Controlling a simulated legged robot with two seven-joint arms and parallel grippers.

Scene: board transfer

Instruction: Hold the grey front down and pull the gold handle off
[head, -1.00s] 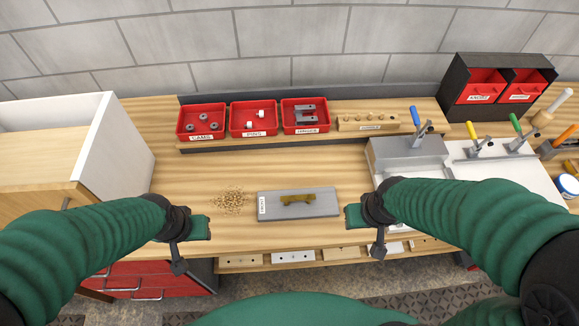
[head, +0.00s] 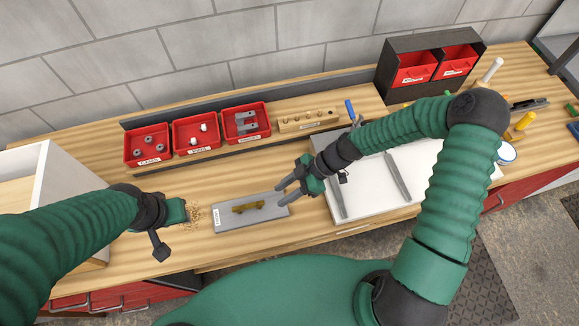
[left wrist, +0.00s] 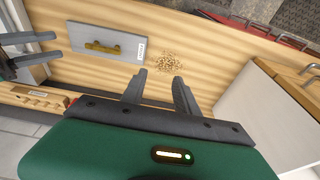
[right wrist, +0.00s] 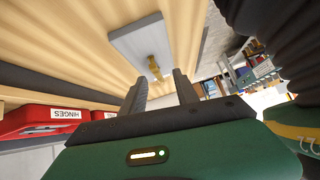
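The grey front (head: 228,219) lies flat on the wooden bench with the gold handle (head: 249,206) fixed across its middle. Both also show in the left wrist view, the front (left wrist: 82,37) and the handle (left wrist: 102,47), and in the right wrist view, the front (right wrist: 133,42) and the handle (right wrist: 154,67). My right gripper (head: 282,190) is open and empty just above the front's right end. My left gripper (head: 186,212) is to the left of the front, above the bench; the left wrist view (left wrist: 160,88) shows its fingers apart with nothing between them.
Wood shavings (head: 194,215) lie left of the front. Red bins (head: 197,134) and a wooden block with pegs (head: 307,120) stand behind it. A white board (head: 375,192) is to the right, beneath my right arm. A white cabinet (head: 60,190) stands at the left.

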